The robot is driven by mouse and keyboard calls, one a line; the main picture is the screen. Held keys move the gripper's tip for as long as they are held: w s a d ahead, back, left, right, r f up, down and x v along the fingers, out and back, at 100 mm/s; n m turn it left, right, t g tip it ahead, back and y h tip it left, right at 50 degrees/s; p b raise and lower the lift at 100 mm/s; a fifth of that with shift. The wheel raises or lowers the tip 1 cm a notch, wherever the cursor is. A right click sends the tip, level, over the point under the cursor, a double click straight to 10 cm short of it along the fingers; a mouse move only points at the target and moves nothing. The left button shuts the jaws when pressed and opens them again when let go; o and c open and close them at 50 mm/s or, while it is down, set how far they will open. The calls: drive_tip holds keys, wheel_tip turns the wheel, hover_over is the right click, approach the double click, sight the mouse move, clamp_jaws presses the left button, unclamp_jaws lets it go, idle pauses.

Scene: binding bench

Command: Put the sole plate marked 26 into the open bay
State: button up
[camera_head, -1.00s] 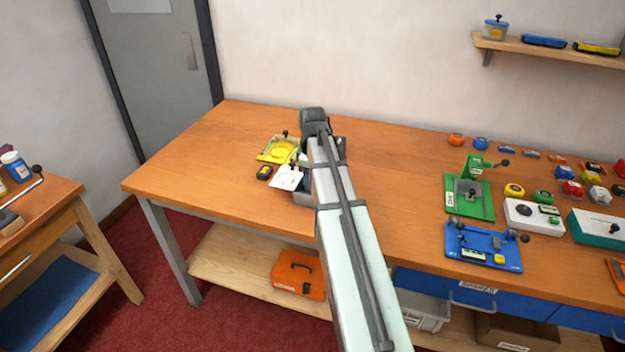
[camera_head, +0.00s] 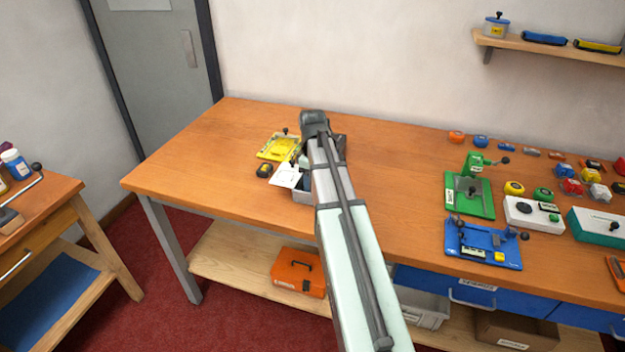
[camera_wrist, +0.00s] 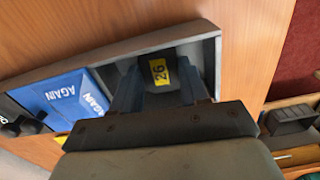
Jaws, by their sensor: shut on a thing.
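The sole plate marked 26 (camera_wrist: 159,71) is a dark piece with a yellow label, seen in the wrist view. My gripper (camera_wrist: 157,88) is shut on it, with one dark finger on each side. The plate is at the open bay (camera_wrist: 209,62), the end compartment of a grey tray (camera_wrist: 130,50). I cannot tell whether it is above the bay floor or resting on it.
A yellow fixture (camera_head: 279,147) and a small black-and-yellow item (camera_head: 264,170) lie left of the tray. Green (camera_head: 470,195) and blue (camera_head: 483,246) fixtures stand right. The bench between is clear.

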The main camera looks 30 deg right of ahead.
drive_tip(key=o, duration=1)
drive_tip(key=shift+r, duration=3.75)
drive_tip(key=shift+r, duration=0.1)
drive_tip(key=shift+r, duration=1.9)
